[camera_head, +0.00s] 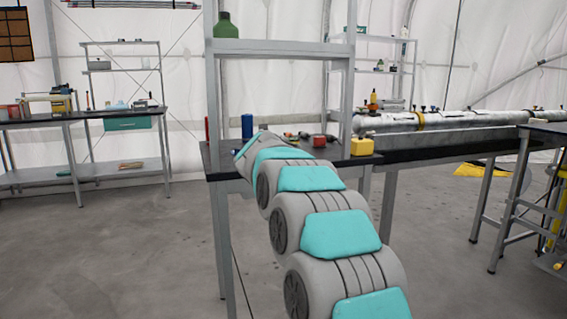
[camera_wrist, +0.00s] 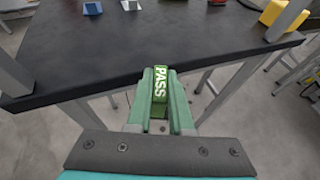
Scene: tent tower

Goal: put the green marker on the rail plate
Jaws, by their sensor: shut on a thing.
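The green marker (camera_wrist: 160,88) bears the white word PASS and sits between the green fingers of my gripper (camera_wrist: 160,76) in the wrist view. My gripper is shut on it. It is held just off the near edge of the dark workbench (camera_wrist: 150,50), with floor showing around it. In the head view my arm hides the gripper and the marker. I cannot clearly pick out the rail plate; a small pale, shiny piece (camera_wrist: 131,5) lies at the top of the wrist view, cut off by the frame.
On the bench stand a blue cylinder (camera_head: 247,126), a red block (camera_head: 319,141) and a yellow box (camera_head: 362,146). Grey shelf posts rise from the bench, one at the right in the wrist view (camera_wrist: 287,20). The bench's near middle is clear.

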